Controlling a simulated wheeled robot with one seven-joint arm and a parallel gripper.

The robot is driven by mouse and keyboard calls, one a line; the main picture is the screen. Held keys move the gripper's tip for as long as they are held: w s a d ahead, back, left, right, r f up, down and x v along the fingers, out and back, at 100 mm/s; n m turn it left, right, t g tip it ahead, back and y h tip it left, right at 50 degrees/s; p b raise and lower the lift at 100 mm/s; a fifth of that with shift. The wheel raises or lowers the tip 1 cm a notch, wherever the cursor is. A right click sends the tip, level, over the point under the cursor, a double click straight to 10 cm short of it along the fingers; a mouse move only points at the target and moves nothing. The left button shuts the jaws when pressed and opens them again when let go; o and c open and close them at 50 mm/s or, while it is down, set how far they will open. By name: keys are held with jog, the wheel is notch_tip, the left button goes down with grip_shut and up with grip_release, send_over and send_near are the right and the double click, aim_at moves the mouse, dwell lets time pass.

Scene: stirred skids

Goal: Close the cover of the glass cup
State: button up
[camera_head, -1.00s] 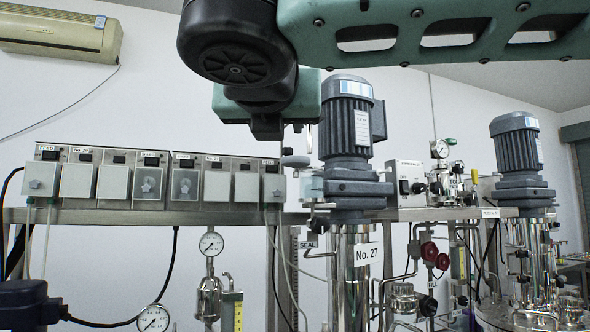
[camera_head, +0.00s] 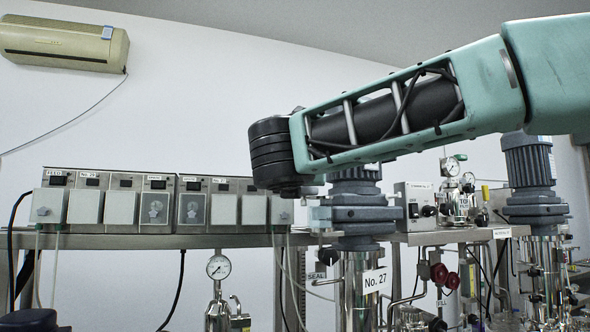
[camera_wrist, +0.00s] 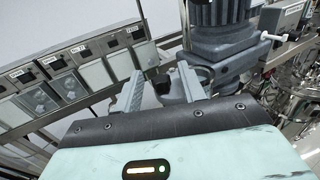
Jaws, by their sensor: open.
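In the wrist view, my gripper (camera_wrist: 161,90) is open, with its two grey fingers apart and pointing at the gap between the control boxes and the grey motor. A dark and grey rounded shape lies between the fingers; I cannot tell whether it is the cover of the glass cup. In the head view, the glass cup (camera_head: 319,218) is a small clear vessel at the shelf edge, left of the motor housing. Its cover is not clear there, as my arm hides the space above the cup. My fingers are hidden in the head view.
A row of control boxes (camera_head: 155,203) stands on the steel shelf (camera_head: 150,241) to the left. The grey motor housing (camera_head: 365,215) above the No. 27 column is close on the right. Gauges, valves and pipes crowd the space below and right.

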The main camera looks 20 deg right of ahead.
jog(key=shift+w+d, duration=0.25)
jog(key=shift+w, duration=0.3)
grip_shut()
